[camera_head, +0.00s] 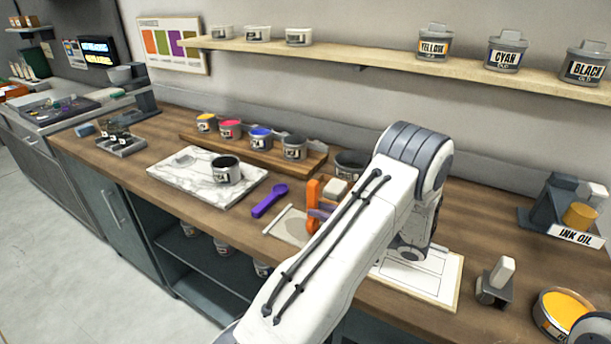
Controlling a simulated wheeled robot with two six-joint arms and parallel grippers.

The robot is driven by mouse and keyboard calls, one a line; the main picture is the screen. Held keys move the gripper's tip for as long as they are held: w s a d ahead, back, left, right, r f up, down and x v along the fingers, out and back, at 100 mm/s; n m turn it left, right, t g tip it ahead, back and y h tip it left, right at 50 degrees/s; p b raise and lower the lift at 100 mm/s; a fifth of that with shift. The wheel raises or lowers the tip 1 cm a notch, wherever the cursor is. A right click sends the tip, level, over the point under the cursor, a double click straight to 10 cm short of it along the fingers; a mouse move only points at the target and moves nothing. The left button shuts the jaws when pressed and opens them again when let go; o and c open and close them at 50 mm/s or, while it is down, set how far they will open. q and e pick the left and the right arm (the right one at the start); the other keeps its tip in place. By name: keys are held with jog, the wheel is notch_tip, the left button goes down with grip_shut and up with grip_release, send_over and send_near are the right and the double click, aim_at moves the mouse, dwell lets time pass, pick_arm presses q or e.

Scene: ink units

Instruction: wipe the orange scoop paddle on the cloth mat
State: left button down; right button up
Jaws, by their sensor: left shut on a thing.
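The orange scoop paddle (313,192) stands roughly upright at the middle of the counter, partly hidden by my left arm. The left gripper (320,212) is mostly hidden behind its own white arm link; it is shut on the orange scoop paddle. The cloth mat (286,222), pale with a greyish patch, lies under and to the left of the paddle, its right part covered by the arm. Whether the paddle touches the mat cannot be told. My right gripper is not in view.
A purple scoop (269,200) lies left of the mat. A marble slab (190,184) holds an open tin (226,171). A wooden rack (262,151) with several ink tins stands behind. A paper sheet (425,275) lies right of the arm; an open yellow tin (565,311) is at lower right.

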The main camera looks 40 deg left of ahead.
aim_at(317, 195)
pick_arm(q)
jog(key=shift+w+d, duration=0.1)
jog(key=shift+d, duration=0.25)
notch_tip(317, 195, up, 2)
jog(key=shift+r+p, duration=0.2)
jog(key=shift+p, duration=0.6)
jog(key=shift+r, duration=0.35)
jog(key=shift+d+r+p, duration=0.1)
jog(key=shift+r+p, duration=0.55)
jog(key=shift+p, duration=0.25)
jog(key=shift+r+p, duration=1.6)
jog(key=shift+r, duration=0.25)
